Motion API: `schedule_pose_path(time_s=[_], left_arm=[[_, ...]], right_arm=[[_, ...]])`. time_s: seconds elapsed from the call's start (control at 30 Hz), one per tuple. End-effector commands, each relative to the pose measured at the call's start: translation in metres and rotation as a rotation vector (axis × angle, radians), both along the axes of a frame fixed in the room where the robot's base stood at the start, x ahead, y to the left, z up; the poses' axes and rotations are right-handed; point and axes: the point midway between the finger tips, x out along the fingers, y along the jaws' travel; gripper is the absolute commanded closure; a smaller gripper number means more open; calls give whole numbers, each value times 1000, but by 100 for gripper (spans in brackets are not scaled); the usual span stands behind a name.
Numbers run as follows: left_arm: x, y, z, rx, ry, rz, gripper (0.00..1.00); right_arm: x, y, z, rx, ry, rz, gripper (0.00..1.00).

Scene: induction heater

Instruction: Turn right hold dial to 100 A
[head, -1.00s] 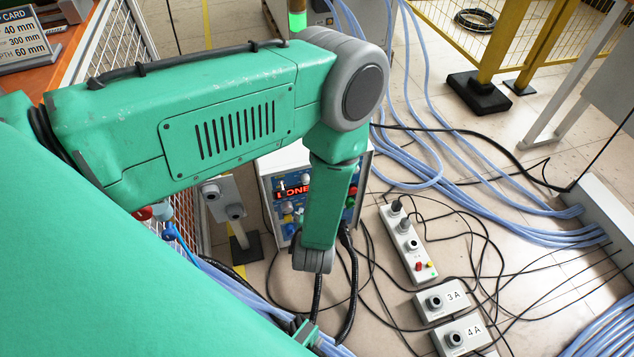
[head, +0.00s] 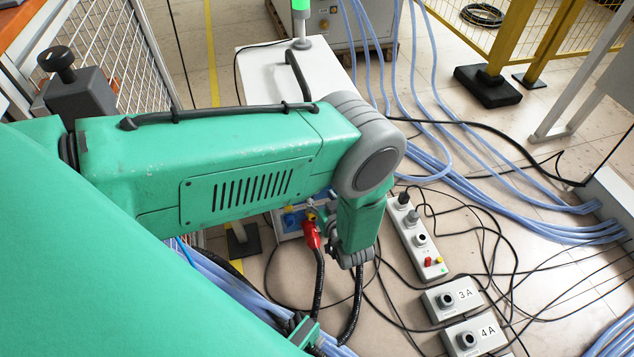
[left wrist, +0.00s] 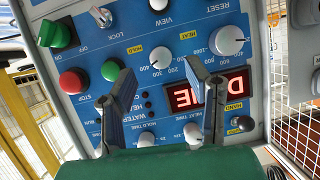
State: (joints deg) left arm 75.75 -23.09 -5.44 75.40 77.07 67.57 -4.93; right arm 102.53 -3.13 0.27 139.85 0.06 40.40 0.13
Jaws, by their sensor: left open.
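The left wrist view shows the heater's blue panel (left wrist: 90,112) upside down, with a lit red display (left wrist: 207,93). A white dial (left wrist: 161,58) next to a yellow HOLD tag has a scale of hundreds; its exact setting is too small to read. A similar dial (left wrist: 229,40) sits next to the HEAT tag. My left gripper (left wrist: 157,70) is open and empty, its fingertips on either side of the hold dial; contact cannot be told. In the head view my left arm hides most of the heater (head: 262,68) and nearly all of the gripper.
In the head view, a power strip (head: 415,240) and boxes marked 3A (head: 440,303) and 4A (head: 462,340) lie among cables right of my arm.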

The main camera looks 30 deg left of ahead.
Motion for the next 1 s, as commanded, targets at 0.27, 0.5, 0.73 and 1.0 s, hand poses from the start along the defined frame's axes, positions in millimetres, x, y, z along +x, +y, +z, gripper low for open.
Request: schedule_pose_path(time_s=[0.27, 0.5, 0.73, 1.0], left_arm=[[20, 26, -15, 1, 0, -1, 56], [23, 30, -16, -1, 1, -1, 56], [23, 30, -15, -1, 1, -1, 92], [23, 30, -15, -4, -3, -2, 100]], right_arm=[[0, 0, -17, 0, 0, 0, 100], [0, 0, -18, 0, 0, 0, 100], [0, 0, -18, 0, 0, 0, 100], [0, 0, -17, 0, 0, 0, 100]])
